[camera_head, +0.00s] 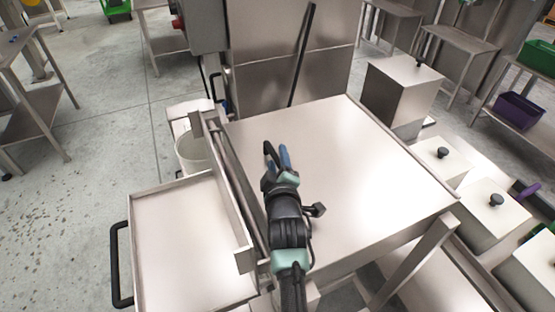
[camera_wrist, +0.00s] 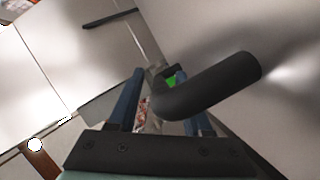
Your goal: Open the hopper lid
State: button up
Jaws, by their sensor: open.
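A broad, flat steel panel (camera_head: 345,175), which looks like the hopper lid, lies level in the middle of the head view. A black bent handle (camera_head: 269,152) stands at its left part. In the wrist view the handle (camera_wrist: 215,85) rises from a steel surface on the right, and its bend appears between my blue fingers. My gripper (camera_head: 279,160) is open over the panel, its fingers (camera_wrist: 160,80) apart around or just beside the handle. The handle partly hides the right finger. I cannot tell whether a finger touches it.
A steel tray-like panel (camera_head: 185,240) with a black side handle (camera_head: 119,265) lies at left, beside a raised rail (camera_head: 235,190). A white bucket (camera_head: 192,152) stands behind. Steel boxes with black knobs (camera_head: 495,200) line the right. Open floor (camera_head: 60,215) lies far left.

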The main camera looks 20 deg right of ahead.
jog(key=shift+c, duration=0.3)
grip_shut()
dwell(1.1)
